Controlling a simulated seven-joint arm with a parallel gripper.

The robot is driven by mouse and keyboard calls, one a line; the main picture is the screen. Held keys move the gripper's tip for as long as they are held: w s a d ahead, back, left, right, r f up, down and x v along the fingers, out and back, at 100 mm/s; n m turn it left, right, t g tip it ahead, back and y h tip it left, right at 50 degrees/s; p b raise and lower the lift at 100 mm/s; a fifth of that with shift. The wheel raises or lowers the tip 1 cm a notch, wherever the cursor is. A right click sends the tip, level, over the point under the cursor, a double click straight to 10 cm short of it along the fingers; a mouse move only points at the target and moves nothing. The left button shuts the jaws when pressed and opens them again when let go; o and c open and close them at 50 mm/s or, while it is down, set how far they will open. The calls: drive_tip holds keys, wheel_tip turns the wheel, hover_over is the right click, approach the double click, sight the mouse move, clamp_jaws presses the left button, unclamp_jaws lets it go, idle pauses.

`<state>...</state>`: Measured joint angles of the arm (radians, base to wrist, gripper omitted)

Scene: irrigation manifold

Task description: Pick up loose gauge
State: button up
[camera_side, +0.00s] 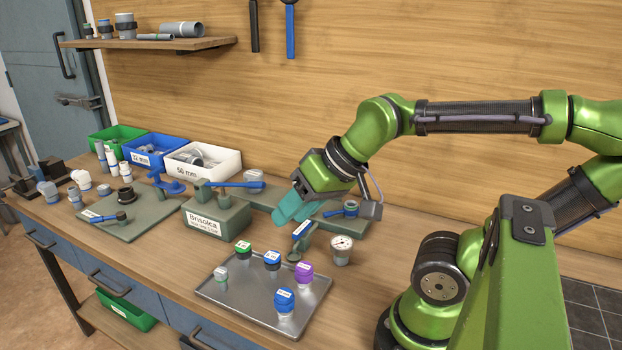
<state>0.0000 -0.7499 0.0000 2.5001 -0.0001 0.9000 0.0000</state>
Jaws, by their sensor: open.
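A small round gauge (342,246) with a white dial stands on the wooden bench, right of the metal tray. Its dial faces up and toward the camera. My gripper (288,216) has teal fingers and is above the bench, up and to the left of the gauge. It points down and to the left, apart from the gauge. The gripper is open, and I see nothing held between the fingers. The gap between the fingertips is hard to see from this side.
The metal tray (225,292) holds several small containers with coloured caps. A block labelled Brisolca (217,221) and a grey-green plate with valve parts stand behind it. Green, blue and white bins (205,164) line the back left. Bench right of the gauge is mostly clear up to my base.

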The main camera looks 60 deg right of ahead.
drive_tip(key=o, duration=0.9)
drive_tip(key=n+g+h, duration=0.2)
drive_tip(key=n+g, duration=0.2)
drive_tip(key=g, duration=0.3)
hover_over(342, 242)
wheel_tip(342, 242, down, 7)
wheel_tip(342, 242, down, 11)
drive_tip(key=shift+w+f, duration=0.1)
drive_tip(key=shift+w, duration=0.05)
drive_tip(key=shift+f, duration=2.7)
